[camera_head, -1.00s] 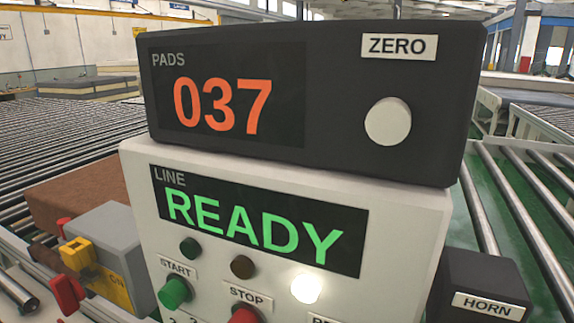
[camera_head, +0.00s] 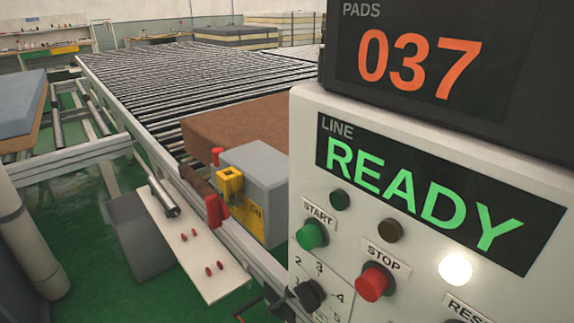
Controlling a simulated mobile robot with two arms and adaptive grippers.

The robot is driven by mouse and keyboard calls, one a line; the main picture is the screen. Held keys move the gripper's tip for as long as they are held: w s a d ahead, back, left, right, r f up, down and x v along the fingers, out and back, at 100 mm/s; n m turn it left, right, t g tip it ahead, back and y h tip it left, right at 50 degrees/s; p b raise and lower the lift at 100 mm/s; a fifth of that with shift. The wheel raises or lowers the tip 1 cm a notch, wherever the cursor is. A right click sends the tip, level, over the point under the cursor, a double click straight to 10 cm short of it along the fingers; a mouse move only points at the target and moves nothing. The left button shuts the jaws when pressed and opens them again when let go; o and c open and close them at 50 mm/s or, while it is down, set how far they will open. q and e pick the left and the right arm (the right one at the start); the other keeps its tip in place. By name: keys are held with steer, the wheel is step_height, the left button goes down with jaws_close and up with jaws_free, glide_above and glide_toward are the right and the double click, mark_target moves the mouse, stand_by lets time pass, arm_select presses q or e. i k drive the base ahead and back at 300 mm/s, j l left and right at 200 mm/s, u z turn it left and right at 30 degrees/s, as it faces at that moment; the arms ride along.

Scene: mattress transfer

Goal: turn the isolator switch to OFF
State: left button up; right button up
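The isolator switch is a grey box (camera_head: 258,172) mounted beside the roller conveyor, left of the control panel. On its front are a yellow block (camera_head: 230,181), a red handle (camera_head: 216,210) and a yellow plate (camera_head: 252,222). The exact handle position is hard to tell at this angle. Neither gripper can be made out in the head view.
The white control panel (camera_head: 345,105) fills the right, with a green START button (camera_head: 312,235), a red STOP button (camera_head: 373,282) and a black selector knob (camera_head: 309,294). A white shelf (camera_head: 205,262) with small red pieces sits below the switch. Green floor (camera_head: 80,225) is open at left.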

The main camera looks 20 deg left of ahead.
mark_target(216, 210)
steer(key=u, duration=1.2)
